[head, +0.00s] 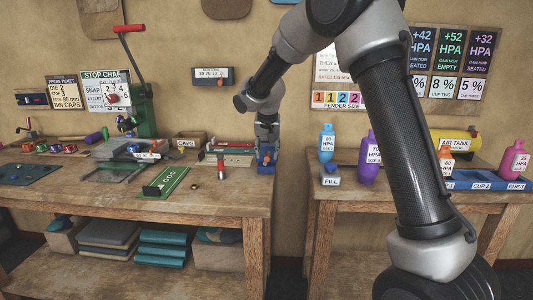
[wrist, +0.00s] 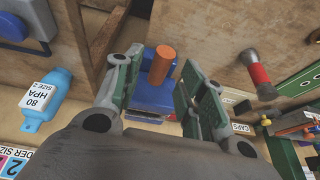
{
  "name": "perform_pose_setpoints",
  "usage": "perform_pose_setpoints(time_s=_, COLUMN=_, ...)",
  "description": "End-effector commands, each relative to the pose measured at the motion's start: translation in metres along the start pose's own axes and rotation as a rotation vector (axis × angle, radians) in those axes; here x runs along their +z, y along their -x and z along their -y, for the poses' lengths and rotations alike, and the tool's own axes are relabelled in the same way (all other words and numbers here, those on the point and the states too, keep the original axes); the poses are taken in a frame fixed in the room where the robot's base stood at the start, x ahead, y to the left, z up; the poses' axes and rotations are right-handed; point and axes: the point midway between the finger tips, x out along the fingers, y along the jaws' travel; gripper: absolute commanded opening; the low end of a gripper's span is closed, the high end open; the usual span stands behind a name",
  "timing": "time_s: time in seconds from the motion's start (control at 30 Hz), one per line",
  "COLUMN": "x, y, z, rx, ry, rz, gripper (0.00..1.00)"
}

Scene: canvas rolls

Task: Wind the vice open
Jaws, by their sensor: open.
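The blue vice (head: 266,168) stands at the right end of the left workbench, mostly under my gripper. In the wrist view the vice's blue body (wrist: 155,95) shows with an orange cylindrical handle (wrist: 162,62) on it. My gripper (head: 266,150) points down over the vice. In the wrist view its two green-padded fingers (wrist: 160,80) are spread apart. The orange handle appears between them, with gaps on both sides. No grip shows, and I cannot tell how deep the fingers reach. The vice's jaws are largely hidden.
Left of the vice are a red-topped tool (head: 228,148), a caps box (head: 190,140) and a green board (head: 165,184). A gap separates the left bench (head: 235,197) from the right bench (head: 320,200), which holds the blue 80 HPA bottle (head: 327,144) and other bottles.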

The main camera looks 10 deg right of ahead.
Motion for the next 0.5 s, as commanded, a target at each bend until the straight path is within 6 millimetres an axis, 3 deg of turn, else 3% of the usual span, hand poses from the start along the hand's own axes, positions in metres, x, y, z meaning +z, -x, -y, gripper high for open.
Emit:
perform_pose_setpoints(time_s=0.13, x=0.0, y=-0.0128, z=0.0002, rx=0.0, ry=-0.001, rz=0.0, gripper=0.41)
perform_pose_setpoints(time_s=0.4, x=0.0, y=-0.0154, z=0.0004, rx=-0.001, ry=-0.001, rz=-0.001, gripper=0.41)
perform_pose_setpoints(time_s=0.43, x=0.0, y=-0.0153, z=0.0004, rx=-0.001, ry=-0.001, rz=-0.001, gripper=0.39)
perform_pose_setpoints(time_s=0.5, x=0.0, y=-0.0152, z=0.0004, rx=-0.001, ry=-0.001, rz=-0.001, gripper=0.26)
